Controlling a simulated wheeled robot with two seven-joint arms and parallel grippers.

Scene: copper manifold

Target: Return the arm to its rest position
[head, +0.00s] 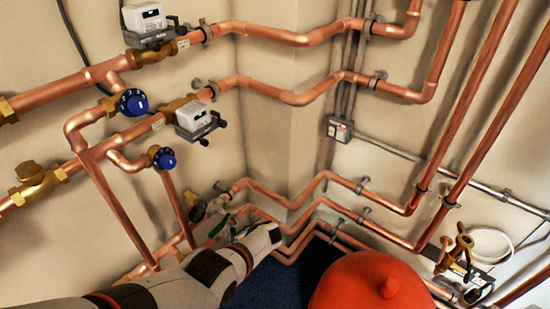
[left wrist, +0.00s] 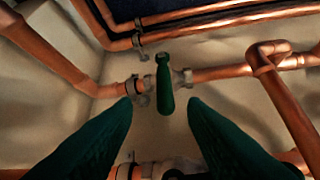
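My left arm comes in from the lower left in the head view. Its gripper (head: 222,226) is by the lower copper pipes on the left wall, near the corner. In the left wrist view my left gripper (left wrist: 160,102) has its two dark green fingers spread apart. A green valve handle (left wrist: 164,85) shows in the gap between the fingertips, apparently just beyond them and not pinched. The handle sits on a fitting in a copper pipe (left wrist: 220,74). In the head view the handle is hard to tell from the fingers. My right gripper is not in view.
Copper pipes (head: 265,35) run along both walls. White meters (head: 195,118) and blue dials (head: 132,102) are above my left arm. A red rounded object (head: 370,285) is at the bottom. A brass valve (head: 460,248) is at right. Dark blue floor (head: 270,285) shows between.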

